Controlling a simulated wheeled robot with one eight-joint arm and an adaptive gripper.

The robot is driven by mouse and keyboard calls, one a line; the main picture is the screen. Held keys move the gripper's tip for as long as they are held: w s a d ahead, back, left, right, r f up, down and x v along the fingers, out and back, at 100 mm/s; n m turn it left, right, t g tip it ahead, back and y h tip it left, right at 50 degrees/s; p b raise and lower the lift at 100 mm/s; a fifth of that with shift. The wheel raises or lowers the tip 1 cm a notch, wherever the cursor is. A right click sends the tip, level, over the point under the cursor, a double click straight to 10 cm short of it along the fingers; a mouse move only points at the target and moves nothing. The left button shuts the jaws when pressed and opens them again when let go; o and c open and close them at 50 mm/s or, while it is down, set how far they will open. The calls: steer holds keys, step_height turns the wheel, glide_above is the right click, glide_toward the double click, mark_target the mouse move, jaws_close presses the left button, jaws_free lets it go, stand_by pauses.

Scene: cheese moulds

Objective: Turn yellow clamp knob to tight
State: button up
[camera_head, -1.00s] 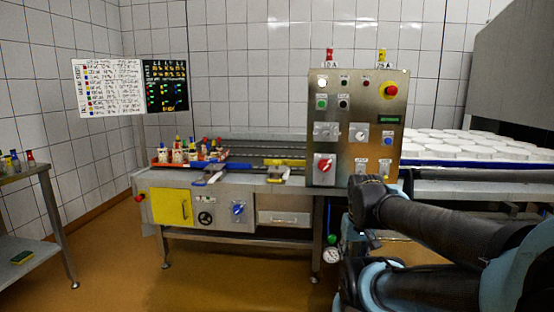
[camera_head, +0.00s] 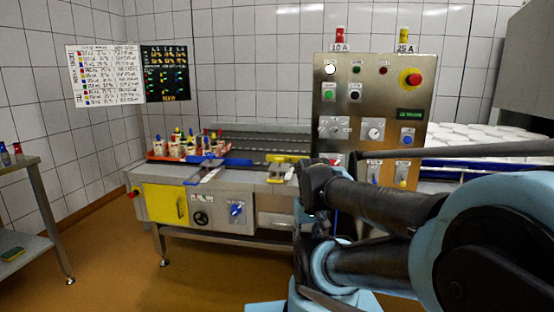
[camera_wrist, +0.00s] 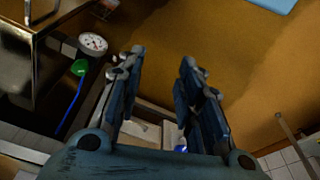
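The yellow clamp (camera_head: 287,159) sits on the right part of the bench top in the head view, left of the control panel. Its knob is too small to make out clearly. My arm reaches in from the right and ends just below and right of the clamp, apart from it as far as I can tell. I cannot make out the fingers there. In the wrist view my gripper (camera_wrist: 161,58) is open and empty, its fingers spread over brown floor. The yellow clamp does not show in the wrist view.
A blue clamp (camera_head: 206,164) lies left of the yellow one, near a red tray (camera_head: 158,153) of small bottles. The steel control panel (camera_head: 340,108) stands right of the clamp, partly behind my arm. A dial gauge (camera_wrist: 93,43) shows in the wrist view. Floor in front is clear.

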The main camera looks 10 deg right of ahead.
steer(key=shift+o, duration=0.6)
steer(key=o, duration=0.4)
steer(key=shift+s+r, duration=0.25)
steer(key=shift+o, duration=0.7)
steer(key=w+r, duration=0.9)
steer(key=r, duration=0.3)
steer(key=shift+w+a+n, duration=0.2)
steer(key=shift+w+n, duration=0.15)
steer(key=shift+n, duration=0.05)
step_height(320, 180, up, 14)
steer(key=n+g, duration=0.2)
steer(key=n, duration=0.1)
glide_above(279, 158)
step_height(279, 158, down, 17)
steer(key=shift+s+f, duration=0.15)
steer(key=shift+c, duration=0.6)
steer(key=c, duration=0.9)
